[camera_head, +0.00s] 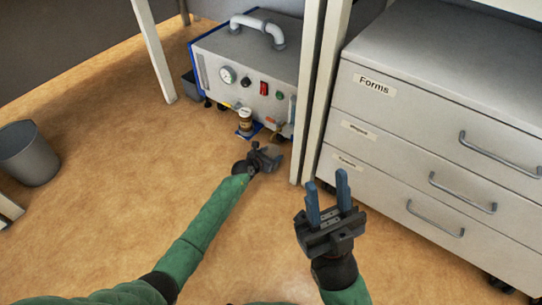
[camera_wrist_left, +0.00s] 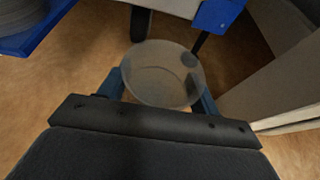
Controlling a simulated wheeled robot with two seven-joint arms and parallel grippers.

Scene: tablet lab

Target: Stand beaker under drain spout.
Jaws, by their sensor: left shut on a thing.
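A clear round beaker (camera_wrist_left: 160,75) shows from above in the left wrist view, between the blue fingers of my left gripper (camera_wrist_left: 160,93), which is shut on it. In the head view my left gripper (camera_head: 271,147) is low, just in front of the grey machine (camera_head: 245,65); the beaker is hard to make out there. The machine has a gauge and a red switch. I cannot clearly pick out the drain spout; small coloured parts sit at the machine's lower front edge. My right gripper (camera_head: 327,192) is open and empty, in front of the drawers.
A white post (camera_head: 310,100) and a drawer cabinet (camera_head: 400,130) stand to the right. A grey bin (camera_head: 28,155) is at far left. The floor between is clear.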

